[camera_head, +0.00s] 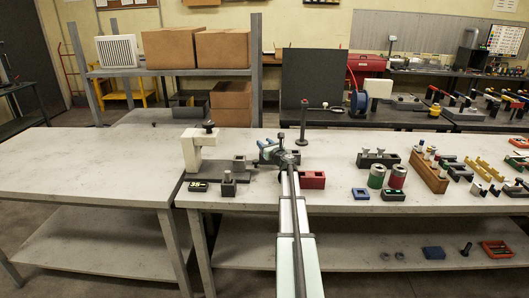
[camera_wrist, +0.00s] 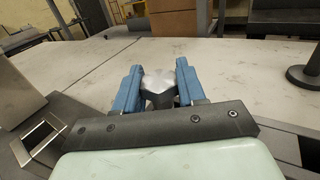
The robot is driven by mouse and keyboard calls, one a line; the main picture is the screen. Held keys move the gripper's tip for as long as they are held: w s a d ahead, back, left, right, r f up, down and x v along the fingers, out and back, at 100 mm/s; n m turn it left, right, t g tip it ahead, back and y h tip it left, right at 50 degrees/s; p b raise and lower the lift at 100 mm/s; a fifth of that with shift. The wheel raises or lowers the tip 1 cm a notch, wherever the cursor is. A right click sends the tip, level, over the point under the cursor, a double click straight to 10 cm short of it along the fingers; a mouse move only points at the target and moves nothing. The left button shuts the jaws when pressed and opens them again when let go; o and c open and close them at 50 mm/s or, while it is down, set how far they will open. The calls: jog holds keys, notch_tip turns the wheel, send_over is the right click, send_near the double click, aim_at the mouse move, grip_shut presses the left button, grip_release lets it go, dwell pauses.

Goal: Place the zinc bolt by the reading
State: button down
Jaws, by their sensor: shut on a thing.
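My gripper (camera_wrist: 158,92) has blue fingers shut on a silver-grey hex-headed bolt (camera_wrist: 158,84), seen head-up between the fingertips in the wrist view. The head is pale metal like zinc; the part below it is darker, and its lower end is hidden. In the head view my gripper (camera_head: 272,151) is over the bench, right of the white C-shaped torque device (camera_head: 191,150). A small dark display (camera_head: 197,185) at the device's front left shows a yellow-green reading that looks like 35. A dark block with a light post (camera_head: 228,186) stands just right of the display.
A red bin (camera_head: 312,180) lies right of my arm, and a tall black post (camera_head: 303,122) stands behind it. Blue trays, green and red cylinders (camera_head: 397,177) and several bolt holders crowd the right. The left table (camera_head: 80,160) is mostly clear.

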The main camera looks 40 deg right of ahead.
jog(key=shift+r, duration=0.2)
jog(key=shift+r, duration=4)
jog(key=shift+w+a, duration=0.15)
jog(key=shift+a, duration=0.05)
jog(key=a+r, duration=0.2)
jog(key=a, duration=0.5)
jog(key=a+r, duration=0.3)
jog(key=a, duration=0.4)
jog(key=shift+r, duration=0.35)
